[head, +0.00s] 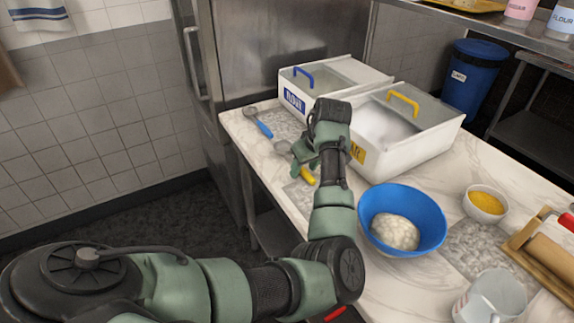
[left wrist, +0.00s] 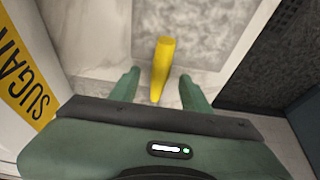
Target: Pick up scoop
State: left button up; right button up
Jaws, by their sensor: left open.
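A scoop with a yellow handle (head: 307,176) lies on the marble counter in front of the sugar bin. Its metal head (head: 283,147) points toward the back left. My left gripper (head: 299,164) is open over this scoop and partly hides it. In the left wrist view the yellow handle (left wrist: 162,68) shows between the two green fingers (left wrist: 157,88), with space on both sides. A second scoop with a blue handle (head: 264,129) lies farther back, near the flour bin. My right gripper is not in view.
The white sugar bin (head: 424,146) stands right beside my left wrist, and the flour bin (head: 296,101) is behind it. A blue bowl (head: 377,236) with dough sits nearer, with a yellow-filled bowl (head: 486,203) to its right. The counter's left edge (head: 255,175) is close.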

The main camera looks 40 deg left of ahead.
pick_arm(q)
jog(key=shift+a+f, duration=0.2)
jog(key=shift+f, duration=0.1)
jog(key=shift+r, duration=0.1)
jog(key=shift+d+r, duration=0.1)
jog(key=shift+d, duration=0.3)
jog(key=c, duration=0.3)
grip_shut()
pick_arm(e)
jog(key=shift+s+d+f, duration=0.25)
pick_arm(q)
jog(key=shift+r, duration=0.1)
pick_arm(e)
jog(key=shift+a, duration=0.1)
